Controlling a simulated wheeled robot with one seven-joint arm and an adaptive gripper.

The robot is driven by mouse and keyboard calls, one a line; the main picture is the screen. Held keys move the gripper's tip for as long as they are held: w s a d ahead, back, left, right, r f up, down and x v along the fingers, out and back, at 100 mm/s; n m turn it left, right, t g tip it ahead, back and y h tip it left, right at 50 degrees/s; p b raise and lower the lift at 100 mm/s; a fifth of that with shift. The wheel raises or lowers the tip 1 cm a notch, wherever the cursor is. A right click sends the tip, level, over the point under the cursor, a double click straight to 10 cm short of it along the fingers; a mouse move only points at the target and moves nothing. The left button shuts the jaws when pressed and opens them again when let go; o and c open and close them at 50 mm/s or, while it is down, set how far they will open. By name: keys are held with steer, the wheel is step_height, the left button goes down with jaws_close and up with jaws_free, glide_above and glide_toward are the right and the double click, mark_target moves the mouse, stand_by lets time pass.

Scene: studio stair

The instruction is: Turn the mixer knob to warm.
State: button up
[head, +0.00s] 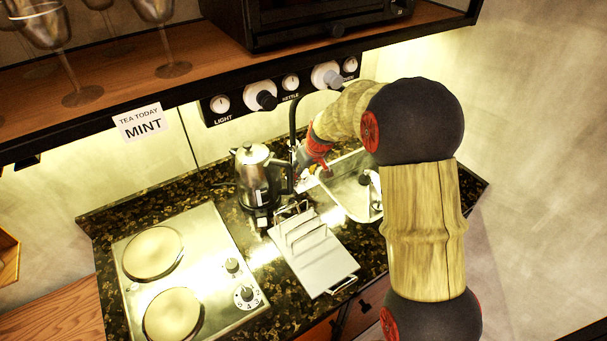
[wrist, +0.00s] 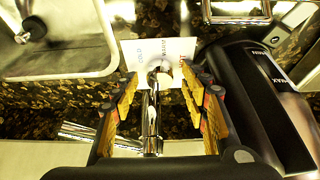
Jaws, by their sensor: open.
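The mixer is a chrome fitting (wrist: 152,122) in the wrist view, running up the middle between my gripper's fingers. My gripper (wrist: 160,88) is open, with one finger on each side of the chrome part. I cannot tell whether either finger touches it, or which way the knob is set. In the head view my gripper (head: 305,162) is at the sink's left edge, and the arm hides most of the mixer.
A kettle (head: 255,180) stands close left of my gripper and at right in the wrist view (wrist: 265,100). The sink (head: 345,192) is to the right, a wire rack (head: 315,258) in front, a hob (head: 205,262) at left. A switch panel (head: 222,115) hangs above.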

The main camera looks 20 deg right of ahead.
steer(key=c, duration=0.4)
steer(key=c, duration=0.7)
steer(key=shift+c, duration=0.3)
